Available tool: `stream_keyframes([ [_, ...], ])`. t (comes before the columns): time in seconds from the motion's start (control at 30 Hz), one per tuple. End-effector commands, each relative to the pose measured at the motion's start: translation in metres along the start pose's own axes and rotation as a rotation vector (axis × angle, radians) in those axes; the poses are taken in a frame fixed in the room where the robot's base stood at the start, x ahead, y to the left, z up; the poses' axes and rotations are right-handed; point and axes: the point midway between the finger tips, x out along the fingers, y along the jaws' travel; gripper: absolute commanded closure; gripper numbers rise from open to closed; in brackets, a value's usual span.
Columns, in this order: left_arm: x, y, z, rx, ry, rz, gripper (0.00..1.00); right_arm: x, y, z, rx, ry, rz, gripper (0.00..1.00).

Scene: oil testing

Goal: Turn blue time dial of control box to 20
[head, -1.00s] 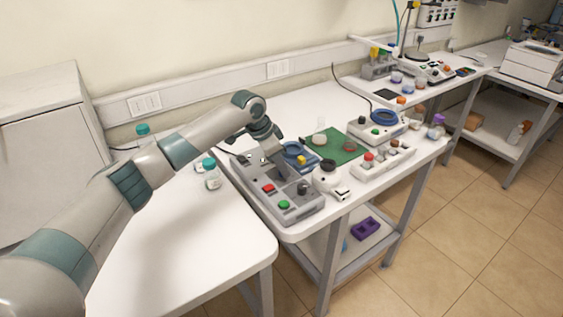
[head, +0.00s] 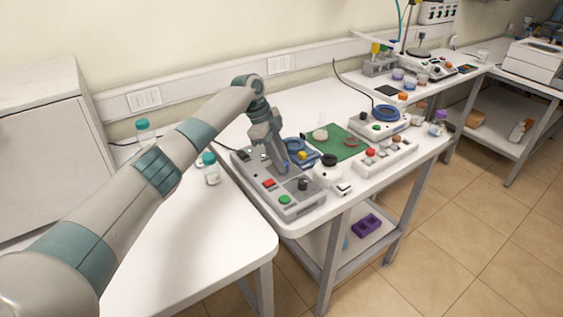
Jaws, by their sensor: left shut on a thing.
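The grey control box (head: 262,193) lies on the white table, with a red button, a green button and a black knob on its top. My left gripper (head: 284,166) points down over the box's far right part. Its fingers are shut on the blue time dial (head: 286,163), of which only a small blue spot shows between them. The dial's scale and its reading are hidden or too small to make out. My right gripper is not in view.
A blue-topped device (head: 303,150) stands close behind the box. A white device with a black top (head: 328,168) is to its right. A green mat (head: 345,141) lies farther back. A bottle with a teal cap (head: 210,168) stands left of the box.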

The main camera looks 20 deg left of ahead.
Motion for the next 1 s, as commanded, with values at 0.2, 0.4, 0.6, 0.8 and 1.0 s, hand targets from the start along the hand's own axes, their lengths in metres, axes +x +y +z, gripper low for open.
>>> stream_keyframes([
  [0.2, -0.0014, -0.0008, -0.0003, 0.015, 0.0, 0.003, 1.0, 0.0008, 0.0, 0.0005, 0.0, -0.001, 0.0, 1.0],
  [0.4, -0.0015, -0.0009, -0.0003, 0.014, 0.0, 0.002, 1.0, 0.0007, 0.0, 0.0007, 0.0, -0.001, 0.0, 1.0],
  [0.6, -0.0012, -0.0007, -0.0002, 0.014, 0.0, 0.003, 0.59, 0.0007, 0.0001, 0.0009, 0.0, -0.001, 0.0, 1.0],
  [0.8, -0.0007, -0.0004, 0.0, 0.013, 0.0, 0.004, 0.59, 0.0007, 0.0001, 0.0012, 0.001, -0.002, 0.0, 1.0],
  [1.0, -0.0063, -0.001, 0.0001, 0.013, 0.0, 0.002, 0.59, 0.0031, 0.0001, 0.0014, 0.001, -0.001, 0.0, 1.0],
])
